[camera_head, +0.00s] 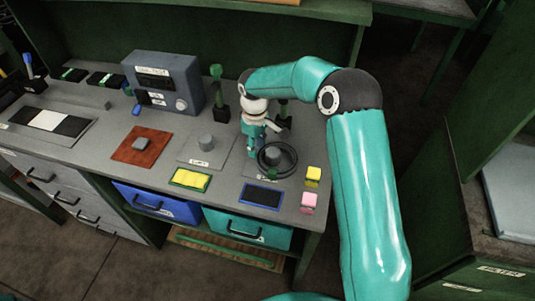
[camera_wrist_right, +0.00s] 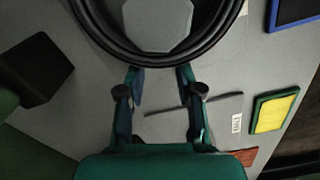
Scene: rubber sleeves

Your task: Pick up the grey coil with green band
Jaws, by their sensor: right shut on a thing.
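The dark grey coil (camera_head: 294,165) is a ring near the right end of the bench, with a small green patch at its lower edge. In the head view it surrounds a short grey block (camera_head: 276,155); I cannot tell whether it rests on the bench or is lifted. In the right wrist view the coil (camera_wrist_right: 155,60) curves across the top around a grey eight-sided block (camera_wrist_right: 158,24). My right gripper (camera_head: 271,139) is at the coil's back left. In the wrist view its fingertips (camera_wrist_right: 160,75) meet the coil's rim, shut on it. My left gripper is out of view.
Yellow (camera_head: 313,173) and pink (camera_head: 309,199) blocks stand to the right. A blue-edged dark tray (camera_head: 262,196) and a yellow pad (camera_head: 190,178) lie along the front edge. A grey device (camera_head: 163,82) and a green-topped post (camera_head: 217,90) stand behind left.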

